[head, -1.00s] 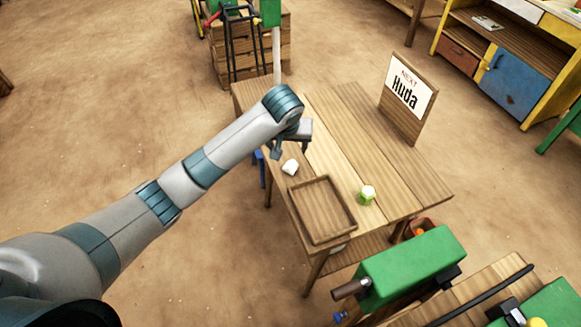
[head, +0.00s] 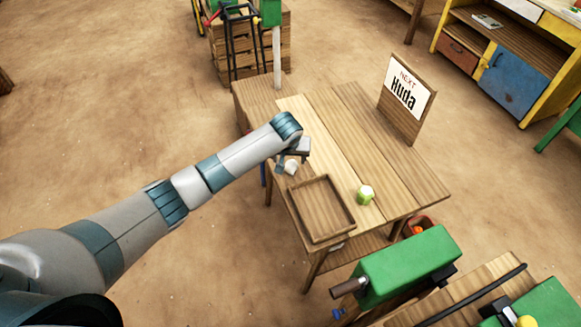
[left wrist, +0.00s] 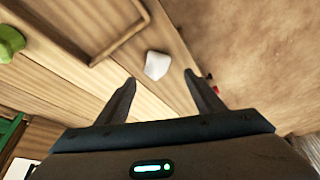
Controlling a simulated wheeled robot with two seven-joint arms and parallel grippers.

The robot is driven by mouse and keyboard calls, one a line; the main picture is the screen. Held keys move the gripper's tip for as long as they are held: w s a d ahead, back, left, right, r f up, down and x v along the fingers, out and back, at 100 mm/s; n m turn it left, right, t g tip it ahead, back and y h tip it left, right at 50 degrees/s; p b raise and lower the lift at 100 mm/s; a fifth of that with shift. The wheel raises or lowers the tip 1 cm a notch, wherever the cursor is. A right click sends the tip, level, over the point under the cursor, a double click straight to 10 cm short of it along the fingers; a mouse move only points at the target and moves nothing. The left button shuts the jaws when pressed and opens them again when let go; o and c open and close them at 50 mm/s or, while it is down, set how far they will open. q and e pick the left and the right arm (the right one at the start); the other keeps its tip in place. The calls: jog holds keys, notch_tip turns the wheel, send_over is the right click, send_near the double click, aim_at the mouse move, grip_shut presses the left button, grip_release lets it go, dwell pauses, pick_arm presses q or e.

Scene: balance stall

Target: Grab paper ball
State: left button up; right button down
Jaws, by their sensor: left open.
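The white paper ball (head: 291,167) lies on the wooden table (head: 423,185), behind the wooden tray. My left gripper (head: 288,163) is over it in the head view, partly in front of it. In the left wrist view the paper ball (left wrist: 157,65) shows ahead of the fingertips and between their lines. There my left gripper (left wrist: 160,85) is open, with nothing between the fingers. I cannot tell the exact height of the fingers above the ball. My right gripper is not in view.
The shallow wooden tray (head: 318,236) lies close to the ball, its rim (left wrist: 120,42) also near the fingers. A green and white object (head: 366,194) stands right of the tray. A sign reading "Next Huda" (head: 405,95) stands at the table's far right.

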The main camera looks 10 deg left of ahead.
aim_at(290, 163)
pick_arm(q)
jog(key=shift+w+d+f+p, duration=0.1)
jog(key=shift+w+f+p, duration=0.1)
jog(key=shift+f+p, duration=0.4)
jog(key=shift+x, duration=2)
jog(key=shift+s+d, duration=0.1)
jog(key=shift+s, duration=0.1)
jog(key=c, duration=1.1)
